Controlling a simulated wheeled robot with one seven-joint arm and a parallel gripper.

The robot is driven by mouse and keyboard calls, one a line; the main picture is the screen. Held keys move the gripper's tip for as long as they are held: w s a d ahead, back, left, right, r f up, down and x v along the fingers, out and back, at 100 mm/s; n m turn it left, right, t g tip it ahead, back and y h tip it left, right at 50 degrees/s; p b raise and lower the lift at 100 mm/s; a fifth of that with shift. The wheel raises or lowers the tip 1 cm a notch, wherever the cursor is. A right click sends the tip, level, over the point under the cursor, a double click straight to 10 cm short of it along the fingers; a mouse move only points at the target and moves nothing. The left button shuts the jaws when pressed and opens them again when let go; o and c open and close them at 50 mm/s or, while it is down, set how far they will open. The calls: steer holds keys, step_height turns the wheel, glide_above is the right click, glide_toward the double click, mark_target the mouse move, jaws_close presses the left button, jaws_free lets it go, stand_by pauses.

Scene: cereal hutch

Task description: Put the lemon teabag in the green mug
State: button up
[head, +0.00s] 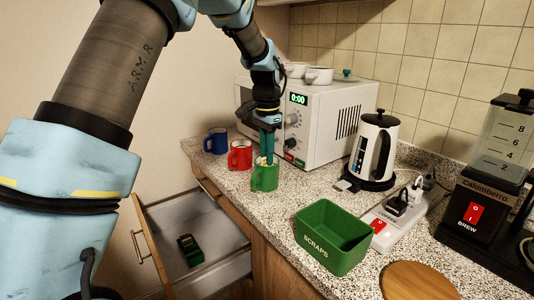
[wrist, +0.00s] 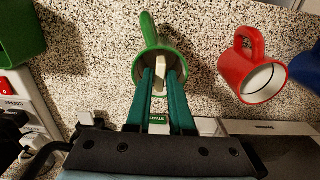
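The green mug (head: 264,178) stands upright on the speckled counter, with the blue and red mugs behind it to the left. It also shows in the wrist view (wrist: 147,30), its opening facing the camera. My gripper (head: 267,154) points down over it, with its teal fingertips at the mug's mouth. In the wrist view, the fingers (wrist: 160,78) close on both sides of a pale, flat thing (wrist: 161,66), which looks like the lemon teabag. Its lower part is inside the mug's opening. No label on it is readable.
The red mug (head: 240,156) and blue mug (head: 216,141) stand close by. A microwave (head: 325,125) is right behind the gripper. A green scraps bin (head: 322,250), a kettle (head: 374,150) and a power strip (head: 392,222) stand to the right. The open drawer (head: 210,232) holds a dark green box (head: 190,250).

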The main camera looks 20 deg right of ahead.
steer(key=o, duration=0.4)
step_height(320, 180, up, 11)
steer(key=b, duration=0.2)
stand_by(0.3)
steer(key=shift+f, duration=0.15)
